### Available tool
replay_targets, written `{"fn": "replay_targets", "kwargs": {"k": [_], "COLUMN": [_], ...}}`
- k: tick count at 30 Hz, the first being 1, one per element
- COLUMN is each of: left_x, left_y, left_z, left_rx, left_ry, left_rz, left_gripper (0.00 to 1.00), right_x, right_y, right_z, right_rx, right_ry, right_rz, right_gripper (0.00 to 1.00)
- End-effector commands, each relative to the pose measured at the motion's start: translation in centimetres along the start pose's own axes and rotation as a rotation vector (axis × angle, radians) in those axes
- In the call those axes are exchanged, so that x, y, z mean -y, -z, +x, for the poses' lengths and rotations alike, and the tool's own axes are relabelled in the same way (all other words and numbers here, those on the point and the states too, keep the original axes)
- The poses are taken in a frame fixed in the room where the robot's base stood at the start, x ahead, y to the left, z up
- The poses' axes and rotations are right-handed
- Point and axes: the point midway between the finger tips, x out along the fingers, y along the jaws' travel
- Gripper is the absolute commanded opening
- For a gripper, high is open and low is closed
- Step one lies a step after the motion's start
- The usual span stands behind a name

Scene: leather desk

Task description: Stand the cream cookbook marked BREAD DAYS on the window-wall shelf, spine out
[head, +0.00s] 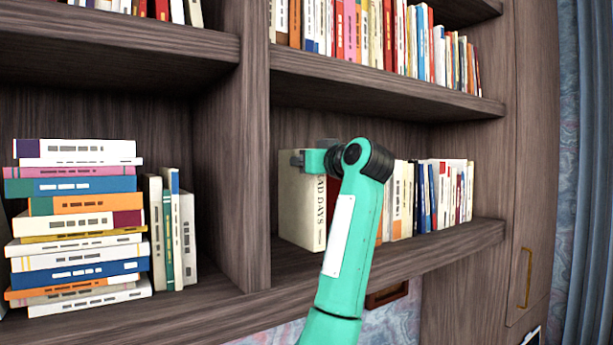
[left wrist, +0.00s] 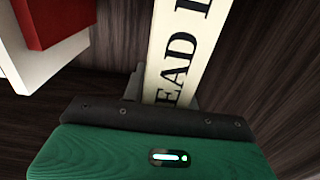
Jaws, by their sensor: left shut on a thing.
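The cream cookbook (head: 300,205) is upright in the middle shelf bay of the head view, its lettered spine facing out. "AD DAYS" shows on it; my arm covers part of the book. In the left wrist view the spine (left wrist: 188,45) shows "EAD" in large dark letters. My left gripper (head: 308,160) is shut on the cookbook near its upper part. The book's lower edge is at the shelf board (head: 440,248); I cannot tell whether it bears on it. My right gripper is not in view.
A row of upright books (head: 440,195) stands to the right on the same shelf. A wooden upright (head: 257,150) is close on the left. Beyond it are stacked books (head: 85,215) and several standing ones (head: 188,235). Some bare board lies left of the cookbook.

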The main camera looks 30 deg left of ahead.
Motion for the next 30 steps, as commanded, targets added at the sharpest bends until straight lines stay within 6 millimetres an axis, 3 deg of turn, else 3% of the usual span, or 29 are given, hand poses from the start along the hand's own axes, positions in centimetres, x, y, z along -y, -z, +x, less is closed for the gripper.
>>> {"fn": "replay_targets", "kwargs": {"k": [9,24,25,27,30], "left_x": [0.0,0.0,0.0,0.0,0.0], "left_y": [-3.0,-3.9,-3.9,-3.9,-3.9], "left_z": [0.0,0.0,0.0,0.0,0.0], "left_rx": [-0.001,-0.001,0.001,0.001,0.001], "left_ry": [0.0,-0.001,-0.001,-0.001,-0.001], "left_rz": [0.0,-0.001,0.001,0.001,0.001], "left_gripper": [0.0,0.0,0.35,0.49,0.51], "right_x": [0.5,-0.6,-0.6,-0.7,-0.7], "right_y": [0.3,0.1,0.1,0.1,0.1], "right_z": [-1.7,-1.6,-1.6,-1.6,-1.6], "right_rx": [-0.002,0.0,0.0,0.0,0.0], "right_ry": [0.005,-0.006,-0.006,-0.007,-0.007], "right_rz": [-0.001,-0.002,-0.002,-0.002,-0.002], "right_gripper": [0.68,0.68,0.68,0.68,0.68]}}
